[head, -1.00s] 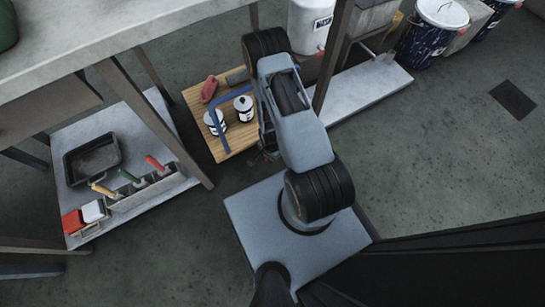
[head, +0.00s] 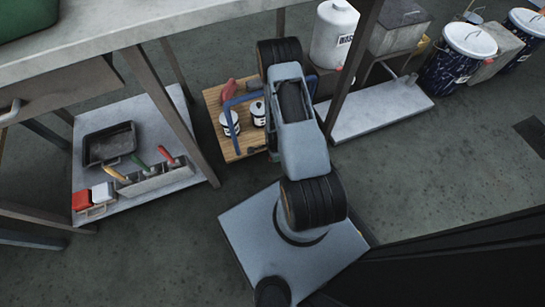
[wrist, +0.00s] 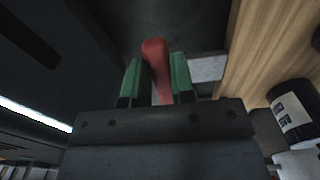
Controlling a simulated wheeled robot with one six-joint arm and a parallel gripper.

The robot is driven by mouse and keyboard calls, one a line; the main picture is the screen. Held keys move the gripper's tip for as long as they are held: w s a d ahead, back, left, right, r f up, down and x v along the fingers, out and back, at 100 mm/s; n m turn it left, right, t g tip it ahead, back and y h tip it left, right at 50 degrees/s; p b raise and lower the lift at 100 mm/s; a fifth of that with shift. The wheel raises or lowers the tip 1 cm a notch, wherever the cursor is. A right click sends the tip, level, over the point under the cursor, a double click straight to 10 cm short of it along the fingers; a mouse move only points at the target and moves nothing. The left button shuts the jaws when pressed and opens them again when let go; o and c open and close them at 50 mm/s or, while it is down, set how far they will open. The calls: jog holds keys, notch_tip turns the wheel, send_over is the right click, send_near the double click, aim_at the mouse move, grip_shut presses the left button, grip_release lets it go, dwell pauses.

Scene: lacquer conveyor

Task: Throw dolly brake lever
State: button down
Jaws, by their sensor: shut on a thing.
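A red lever (wrist: 157,68) stands between the green fingertips of my gripper (wrist: 157,80) in the wrist view, and the gripper is shut on it. The wooden dolly (head: 213,97) with its blue handle (head: 231,128) is under the workbench in the head view, and its wooden deck (wrist: 262,50) also shows at the right of the wrist view. In the head view my arm hides the gripper and the dolly's right side, so I cannot make out the held lever there.
A low shelf (head: 85,190) to the left holds a black tray (head: 108,144) and a tool caddy (head: 155,178). Table legs (head: 165,115) stand close by. Paint drums (head: 455,60) are at the far right; open floor lies right.

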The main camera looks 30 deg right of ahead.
jog(key=shift+w+d, duration=0.1)
jog(key=shift+d, duration=0.05)
jog(key=c, duration=1.2)
grip_release()
jog(key=shift+o, duration=1.2)
